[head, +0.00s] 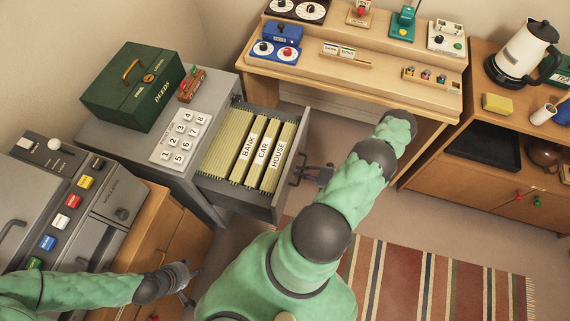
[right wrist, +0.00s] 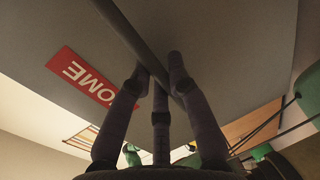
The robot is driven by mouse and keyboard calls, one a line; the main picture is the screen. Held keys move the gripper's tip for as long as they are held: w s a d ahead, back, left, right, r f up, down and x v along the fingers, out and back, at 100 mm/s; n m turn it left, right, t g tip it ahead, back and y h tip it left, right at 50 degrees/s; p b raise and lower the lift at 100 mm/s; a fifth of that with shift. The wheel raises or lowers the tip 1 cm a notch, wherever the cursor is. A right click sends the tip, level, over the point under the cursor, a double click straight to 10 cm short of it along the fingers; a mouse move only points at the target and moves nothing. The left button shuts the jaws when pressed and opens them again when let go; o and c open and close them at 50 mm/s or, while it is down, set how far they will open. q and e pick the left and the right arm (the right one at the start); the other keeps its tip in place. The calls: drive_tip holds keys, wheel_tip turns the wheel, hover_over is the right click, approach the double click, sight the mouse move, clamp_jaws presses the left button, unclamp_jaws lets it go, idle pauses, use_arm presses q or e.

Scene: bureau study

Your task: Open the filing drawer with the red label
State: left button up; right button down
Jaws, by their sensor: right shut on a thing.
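The grey filing drawer (head: 235,202) stands pulled out from its cabinet (head: 205,88), with hanging folders marked BANK, CAR and HOUSE (head: 281,157) inside. The red label (right wrist: 82,80) with white lettering, seemingly HOME, is on the drawer front in the right wrist view; the head view does not show it. My right gripper (head: 312,175) is at the drawer's front, its fingers (right wrist: 158,82) shut around the dark bar handle (right wrist: 125,33). My left gripper (head: 190,283) is empty, its fingers apart, low beside the wooden cabinet, away from the drawer.
A green DEEDS box (head: 133,85) and a number keypad (head: 181,138) are on the cabinet top. A wooden desk (head: 350,75) stands behind the drawer, and a sideboard (head: 480,185) is at right. A striped rug (head: 430,285) lies on the open floor.

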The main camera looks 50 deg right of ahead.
drive_tip(key=shift+f+v, duration=0.15)
drive_tip(key=shift+v, duration=0.5)
drive_tip(key=shift+f+v, duration=0.15)
drive_tip(key=shift+v, duration=0.5)
drive_tip(key=shift+d, duration=0.1)
drive_tip(key=c, duration=1.2)
unclamp_jaws()
drive_tip(key=shift+o, duration=0.2)
drive_tip(key=v, duration=1.2)
